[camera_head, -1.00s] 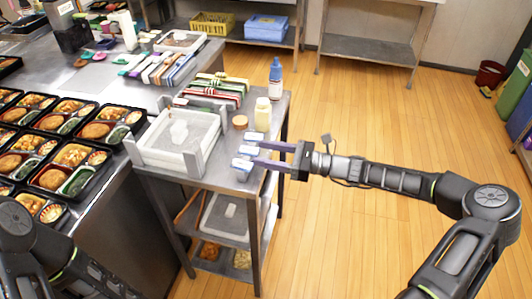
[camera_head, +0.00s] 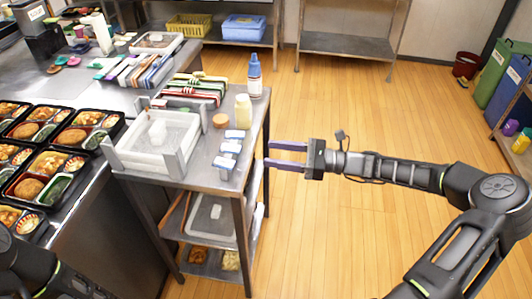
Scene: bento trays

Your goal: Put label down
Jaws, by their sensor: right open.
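Three small white-and-blue label blocks sit in a row near the right edge of the steel cart top (camera_head: 203,188): a far one (camera_head: 234,134), a middle one (camera_head: 230,147) and a near one (camera_head: 224,163). They look like the labels; any print is too small to read. My right gripper (camera_head: 268,155) is open and empty, its two purple fingers pointing left. It is just right of the blocks, around the cart's right edge, apart from them. My left arm shows at the lower left, but its gripper is out of view.
A white tray (camera_head: 126,158) in a frame fills the cart's left part. A blue-capped bottle (camera_head: 254,80), a cream bottle (camera_head: 243,112) and an orange-brown lid (camera_head: 221,121) stand behind the blocks. Bento trays (camera_head: 52,170) cover the left counter. Floor right of the cart is free.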

